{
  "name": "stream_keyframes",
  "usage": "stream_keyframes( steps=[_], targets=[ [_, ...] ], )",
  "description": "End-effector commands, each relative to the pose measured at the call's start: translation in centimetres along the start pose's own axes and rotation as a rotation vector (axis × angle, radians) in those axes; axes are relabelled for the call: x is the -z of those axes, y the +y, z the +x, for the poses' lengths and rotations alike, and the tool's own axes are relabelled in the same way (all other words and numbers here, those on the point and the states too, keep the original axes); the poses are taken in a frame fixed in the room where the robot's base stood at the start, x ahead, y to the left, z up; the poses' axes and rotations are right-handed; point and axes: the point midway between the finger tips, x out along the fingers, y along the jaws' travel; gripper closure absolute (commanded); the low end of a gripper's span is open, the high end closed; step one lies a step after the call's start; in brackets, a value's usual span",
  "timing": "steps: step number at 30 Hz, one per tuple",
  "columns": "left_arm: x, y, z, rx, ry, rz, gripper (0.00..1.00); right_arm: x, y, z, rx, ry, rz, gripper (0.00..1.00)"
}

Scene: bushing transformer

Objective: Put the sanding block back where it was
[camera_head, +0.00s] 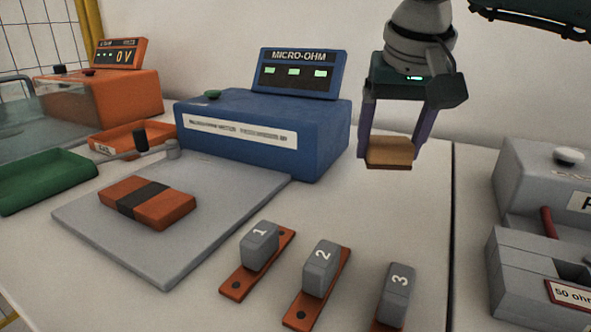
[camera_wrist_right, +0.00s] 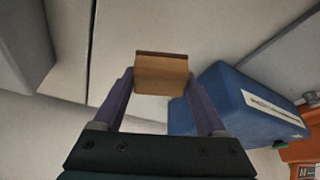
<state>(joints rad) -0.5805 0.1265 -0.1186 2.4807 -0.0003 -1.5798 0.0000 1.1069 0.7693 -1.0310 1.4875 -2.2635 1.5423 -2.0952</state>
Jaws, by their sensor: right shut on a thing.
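The sanding block (camera_head: 389,152) is a small tan block with a darker brown lower face. My right gripper (camera_head: 390,148) is shut on it, with one purple finger on each side. It hangs to the right of the blue micro-ohm meter, and I cannot tell its exact height over the table. In the right wrist view the sanding block (camera_wrist_right: 161,75) sits between the fingertips of my right gripper (camera_wrist_right: 162,85). My left gripper is not in view.
The blue micro-ohm meter (camera_head: 260,125) stands left of the gripper. A grey mat (camera_head: 150,262) holds an orange-brown bar with a black band (camera_head: 147,202). Numbered grey blocks (camera_head: 320,267) stand in front. A grey box (camera_head: 545,190) is at right. The table (camera_head: 400,210) is bare below the gripper.

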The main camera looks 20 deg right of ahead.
Motion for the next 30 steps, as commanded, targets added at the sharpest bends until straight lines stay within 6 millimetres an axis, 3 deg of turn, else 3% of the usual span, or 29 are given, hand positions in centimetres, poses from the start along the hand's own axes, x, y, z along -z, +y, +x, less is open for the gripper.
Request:
stream_keyframes(
  steps=[5,12,23,24,30],
  targets=[
    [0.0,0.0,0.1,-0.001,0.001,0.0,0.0,-0.5,0.0,1.2,0.0,-0.001,0.0,0.78],
    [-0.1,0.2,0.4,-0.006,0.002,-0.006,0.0,-1.9,-0.1,4.4,0.001,-0.001,0.0,0.78],
    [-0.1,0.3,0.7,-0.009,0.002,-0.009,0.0,-2.1,0.0,5.0,0.001,0.001,0.0,0.78],
    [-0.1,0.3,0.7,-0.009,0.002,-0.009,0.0,-2.1,0.0,5.0,0.001,0.001,0.0,0.24],
    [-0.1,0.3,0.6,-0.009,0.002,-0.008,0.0,-2.0,0.0,4.9,0.001,0.001,0.0,0.02]
  ],
)
